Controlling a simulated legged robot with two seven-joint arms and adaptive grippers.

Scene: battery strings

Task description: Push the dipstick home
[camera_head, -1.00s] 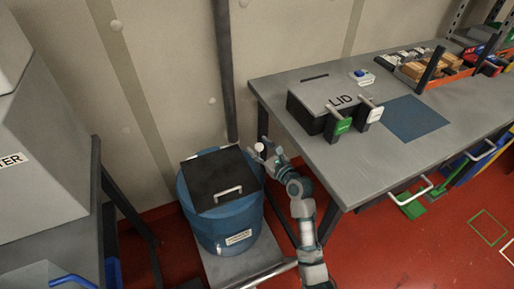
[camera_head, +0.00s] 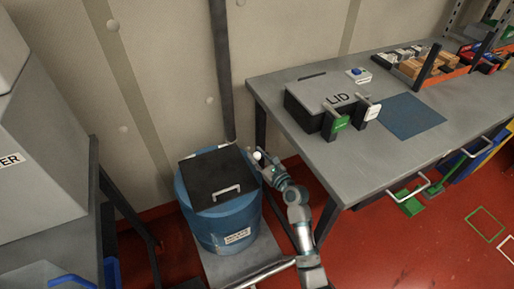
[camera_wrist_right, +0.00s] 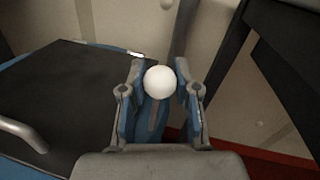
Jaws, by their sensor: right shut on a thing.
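The dipstick shows as a white ball knob (camera_head: 257,155) at the right edge of the blue drum (camera_head: 225,228). In the right wrist view the knob (camera_wrist_right: 160,82) sits between the two fingers of my right gripper (camera_wrist_right: 160,68), which is shut on it. A thin dark strip shows below the knob between the fingers; the rest of the stick is hidden. In the head view my right gripper (camera_head: 261,160) is beside the drum's black lid (camera_head: 212,172). My left gripper is not in view.
A grey bench (camera_head: 365,165) with a box marked LID (camera_head: 312,98) stands close to the right of my right arm. A dark pole (camera_head: 222,70) rises behind the drum. A grey cabinet (camera_head: 50,160) is at left. The lid has a handle (camera_head: 227,191).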

